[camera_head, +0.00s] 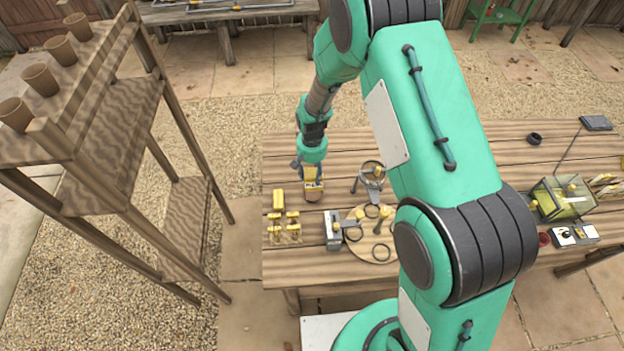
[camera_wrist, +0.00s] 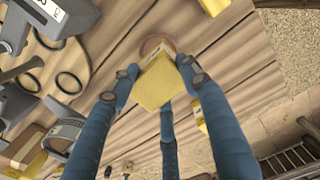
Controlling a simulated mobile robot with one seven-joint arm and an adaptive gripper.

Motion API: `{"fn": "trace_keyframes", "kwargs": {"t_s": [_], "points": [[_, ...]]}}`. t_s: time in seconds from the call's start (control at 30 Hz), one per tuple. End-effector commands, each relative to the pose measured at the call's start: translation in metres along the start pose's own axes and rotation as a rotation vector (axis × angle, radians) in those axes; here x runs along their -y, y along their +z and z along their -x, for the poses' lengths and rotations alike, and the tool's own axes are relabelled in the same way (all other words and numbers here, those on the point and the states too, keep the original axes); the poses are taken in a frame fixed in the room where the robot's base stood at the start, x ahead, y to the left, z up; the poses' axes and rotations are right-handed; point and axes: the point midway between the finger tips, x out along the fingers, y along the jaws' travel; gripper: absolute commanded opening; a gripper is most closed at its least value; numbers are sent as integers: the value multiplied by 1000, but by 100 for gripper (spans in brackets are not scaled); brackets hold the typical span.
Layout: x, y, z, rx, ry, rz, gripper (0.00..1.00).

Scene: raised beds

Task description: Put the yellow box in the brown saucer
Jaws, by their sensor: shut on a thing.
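My gripper (camera_wrist: 158,72) has its blue fingers shut on the yellow box (camera_wrist: 154,86), seen close in the wrist view. The box also shows small at my gripper's tip in the head view (camera_head: 312,173). The brown saucer (camera_head: 314,194) is on the wooden table, just under my gripper and the box. In the wrist view the box hides most of the saucer, and only part of its brown rim (camera_wrist: 150,43) shows. I cannot tell whether the box touches the saucer.
Several yellow pieces (camera_head: 278,200) lie left of the saucer on the table (camera_head: 290,262). A grey metal block (camera_head: 332,231), a round board (camera_head: 360,249) with dark rings, and a ringed metal holder (camera_head: 371,178) stand to the right. A shelf (camera_head: 110,125) with pots stands at the left.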

Motion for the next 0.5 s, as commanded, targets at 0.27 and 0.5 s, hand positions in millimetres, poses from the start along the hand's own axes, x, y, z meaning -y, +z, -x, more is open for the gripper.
{"fn": "trace_keyframes", "kwargs": {"t_s": [0.27,0.5], "points": [[0,0,-2,-1,0,0,17],[0,0,-12,0,0,0,17]]}}
